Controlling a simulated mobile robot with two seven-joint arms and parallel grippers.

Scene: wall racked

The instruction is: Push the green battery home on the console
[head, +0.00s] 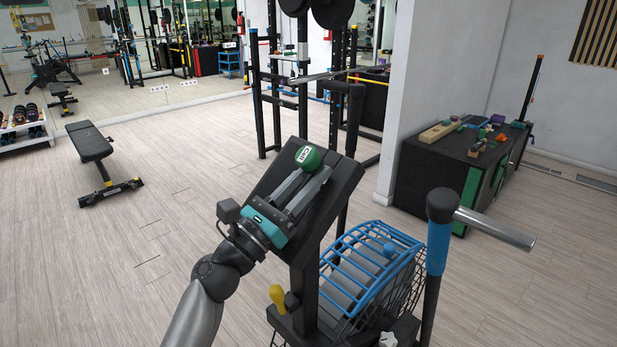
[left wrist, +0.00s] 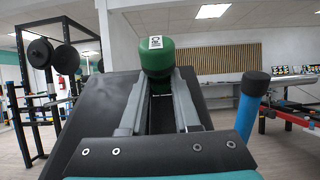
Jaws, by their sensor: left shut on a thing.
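The green battery (head: 309,157) is at the upper part of the dark console (head: 343,190), with a white label on it. It also shows in the left wrist view (left wrist: 157,58), upright at the far end of my fingers. My left gripper (head: 305,177) is shut on the battery, its two grey fingers reaching up along the console's sloped face. The battery's lower end and its seat are hidden by the fingers, so I cannot tell how deep it sits. My right gripper is not in view.
Below the console is a blue-barred wire cage (head: 372,262). A post with a blue sleeve (head: 438,245) stands to its right. A black box (head: 450,165) with small objects stands by the wall. A bench (head: 92,146) is at the left; the floor between is clear.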

